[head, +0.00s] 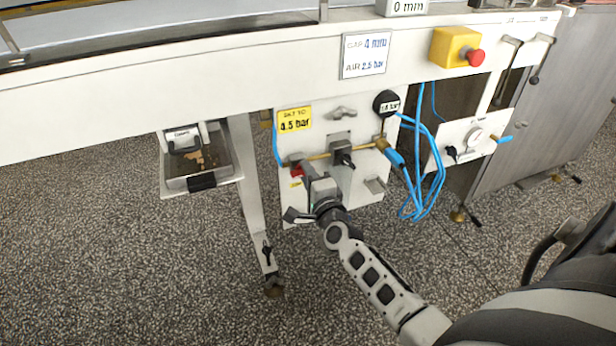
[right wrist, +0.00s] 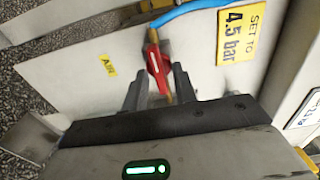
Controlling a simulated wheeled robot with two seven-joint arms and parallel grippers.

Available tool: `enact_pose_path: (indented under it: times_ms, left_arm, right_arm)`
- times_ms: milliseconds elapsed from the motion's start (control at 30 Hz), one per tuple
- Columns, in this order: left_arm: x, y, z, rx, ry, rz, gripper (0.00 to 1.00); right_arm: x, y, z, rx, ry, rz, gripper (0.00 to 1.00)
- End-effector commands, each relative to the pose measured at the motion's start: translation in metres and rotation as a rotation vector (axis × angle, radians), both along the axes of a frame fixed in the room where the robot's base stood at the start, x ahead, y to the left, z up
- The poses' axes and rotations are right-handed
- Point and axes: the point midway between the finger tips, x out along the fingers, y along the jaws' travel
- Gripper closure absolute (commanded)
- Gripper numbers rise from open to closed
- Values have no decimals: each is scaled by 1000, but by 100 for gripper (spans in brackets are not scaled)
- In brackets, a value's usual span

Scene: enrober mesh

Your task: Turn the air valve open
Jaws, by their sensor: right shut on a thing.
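The air valve has a red lever handle, seen in the head view (head: 297,171) at the left end of a brass pipe on a white panel (head: 355,205). In the right wrist view the red handle (right wrist: 157,68) stands between the two fingers. My right gripper (head: 308,178) reaches up to the valve from below and is shut on the red handle; it also shows in the right wrist view (right wrist: 158,92). In the head view the gripper body hides part of the valve. My left gripper is not in view.
A yellow label (head: 294,119) reads 4.5 bar. A black regulator (head: 342,153) and a gauge (head: 386,103) sit right of the valve. Blue hoses (head: 428,180) hang further right. A tray (head: 200,172) is at left. A red emergency button (head: 475,58) is above right.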

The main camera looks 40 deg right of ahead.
Motion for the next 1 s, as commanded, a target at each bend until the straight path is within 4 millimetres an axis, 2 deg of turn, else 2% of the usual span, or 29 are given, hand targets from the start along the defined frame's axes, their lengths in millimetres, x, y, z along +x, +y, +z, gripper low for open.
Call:
enact_pose_path:
  times_ms: [467,500,833,1000]
  left_arm:
    - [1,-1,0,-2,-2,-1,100]
    - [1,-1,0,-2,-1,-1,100]
    - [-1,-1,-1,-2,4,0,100]
    - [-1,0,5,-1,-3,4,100]
  right_arm:
    - [-1,1,-2,14,2,2,95]
    - [-1,1,-2,14,2,2,67]
    - [-2,1,-1,11,-1,1,67]
    - [-22,6,0,12,1,2,67]
